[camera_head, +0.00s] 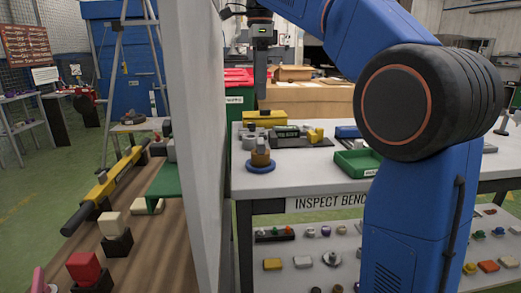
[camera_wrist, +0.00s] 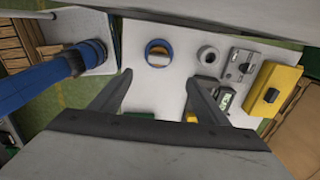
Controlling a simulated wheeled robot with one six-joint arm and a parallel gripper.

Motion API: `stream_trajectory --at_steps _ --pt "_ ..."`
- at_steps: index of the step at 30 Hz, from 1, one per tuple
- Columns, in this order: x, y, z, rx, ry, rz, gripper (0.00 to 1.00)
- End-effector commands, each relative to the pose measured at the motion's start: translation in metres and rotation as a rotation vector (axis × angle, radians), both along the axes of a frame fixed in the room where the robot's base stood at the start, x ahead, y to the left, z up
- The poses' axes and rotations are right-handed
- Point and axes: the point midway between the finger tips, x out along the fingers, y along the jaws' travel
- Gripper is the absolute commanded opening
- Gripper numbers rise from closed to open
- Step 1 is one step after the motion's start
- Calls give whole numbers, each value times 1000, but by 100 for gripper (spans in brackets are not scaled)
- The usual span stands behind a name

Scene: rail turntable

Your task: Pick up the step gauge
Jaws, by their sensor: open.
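My gripper (camera_head: 262,97) hangs above the inspection bench (camera_head: 320,190), seen edge-on in the head view. In the wrist view its two fingers are spread with nothing between them, and my gripper (camera_wrist: 158,77) is above the bench top. I cannot tell for sure which item is the step gauge. A grey block with raised parts (camera_wrist: 240,66) lies right of the fingers, beside a yellow block with a black top piece (camera_wrist: 272,90). The yellow block also shows in the head view (camera_head: 264,119). A dark device with a display (camera_head: 287,132) lies in front of it, partly hidden by a finger in the wrist view.
A blue ring base with a brown and grey piece (camera_head: 260,158) stands near the bench's left edge. A green tray (camera_head: 358,163) is at right. A tall grey panel (camera_head: 200,150) divides the bench from a wooden table (camera_head: 150,240). A lower shelf holds several small parts.

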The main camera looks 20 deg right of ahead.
Motion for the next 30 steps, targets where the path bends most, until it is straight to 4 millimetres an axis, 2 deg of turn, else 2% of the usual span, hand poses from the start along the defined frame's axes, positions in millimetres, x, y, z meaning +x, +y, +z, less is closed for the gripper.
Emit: stream_trajectory --at_steps 15,19,26,30 --pt "-2 -1 -89 0 1 2 69" --pt "-1 -1 -104 0 1 2 69" --pt "-1 -1 -117 0 1 2 69" --pt "-3 -2 -134 0 1 2 69"
